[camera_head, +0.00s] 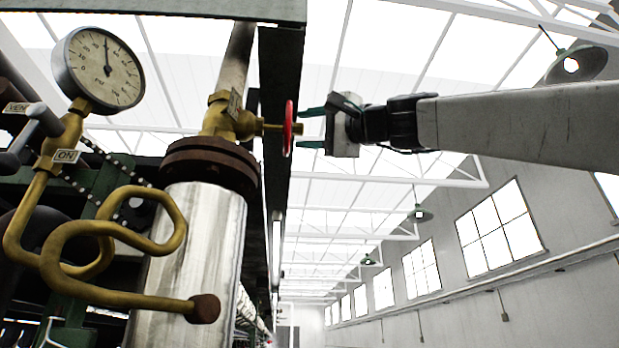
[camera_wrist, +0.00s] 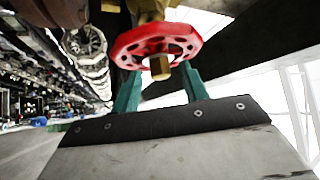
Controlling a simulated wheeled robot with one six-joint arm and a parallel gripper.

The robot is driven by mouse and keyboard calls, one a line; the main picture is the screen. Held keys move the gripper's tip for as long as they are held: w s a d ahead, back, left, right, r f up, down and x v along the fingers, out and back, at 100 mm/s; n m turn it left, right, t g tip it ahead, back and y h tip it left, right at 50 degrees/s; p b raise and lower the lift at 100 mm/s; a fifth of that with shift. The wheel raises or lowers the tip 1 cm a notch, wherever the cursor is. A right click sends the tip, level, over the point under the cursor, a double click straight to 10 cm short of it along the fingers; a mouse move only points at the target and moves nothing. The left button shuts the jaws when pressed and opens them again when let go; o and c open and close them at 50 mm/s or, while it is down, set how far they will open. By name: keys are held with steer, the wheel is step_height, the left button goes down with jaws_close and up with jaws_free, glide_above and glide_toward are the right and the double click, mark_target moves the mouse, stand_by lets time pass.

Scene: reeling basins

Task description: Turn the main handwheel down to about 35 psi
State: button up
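The red main handwheel (camera_head: 288,128) sits edge-on at the end of a brass valve stem on the brass valve body (camera_head: 226,120). In the wrist view the red handwheel (camera_wrist: 128,45) shows its pierced face and brass hub nut. My gripper (camera_head: 300,128) is just right of the wheel, its two green fingers spread apart. In the wrist view the fingers of my gripper (camera_wrist: 160,72) reach up to the wheel's near rim; I cannot tell whether they touch. The round pressure gauge (camera_head: 103,68) has its needle almost straight up; its small numbers are hard to read.
A coiled brass pipe (camera_head: 92,228) runs below the gauge. A VENT tag (camera_head: 15,108) and an ON tag (camera_head: 66,156) hang at the left. A rusty flange (camera_head: 210,163) and steel pipe (camera_head: 192,250) stand under the valve. A dark upright beam (camera_head: 279,100) is behind the wheel.

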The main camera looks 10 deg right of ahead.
steer(key=v, duration=0.7)
steer(key=shift+s+d+f, duration=0.2)
steer(key=shift+d, duration=0.1)
stand_by(0.5)
steer(key=w+d+f+n+g+h, duration=0.1)
steer(key=w+f+g+h, duration=0.15)
steer(key=f, duration=0.85)
steer(key=w+f+g+h, duration=0.1)
steer(key=f+g+h, duration=0.15)
steer(key=f, duration=0.85)
steer(key=w+d+f+n+g+h, duration=0.1)
steer(key=w+f+h, duration=0.15)
steer(key=f, duration=0.85)
steer(key=s+d+f+g+h, duration=0.2)
steer(key=s+f, duration=0.4)
steer(key=f, duration=0.6)
steer(key=s+d+f+n+g+h, duration=0.1)
steer(key=s+d+f+g+h, duration=0.2)
steer(key=f, duration=1)
steer(key=s+d+f+n+g+h, duration=0.1)
steer(key=s+d+f+g+h, duration=0.2)
steer(key=s+d+f, duration=0.4)
steer(key=s+f, duration=0.4)
steer(key=f, duration=0.1)
steer(key=shift+s+h, duration=0.25)
steer(key=shift+h, duration=0.1)
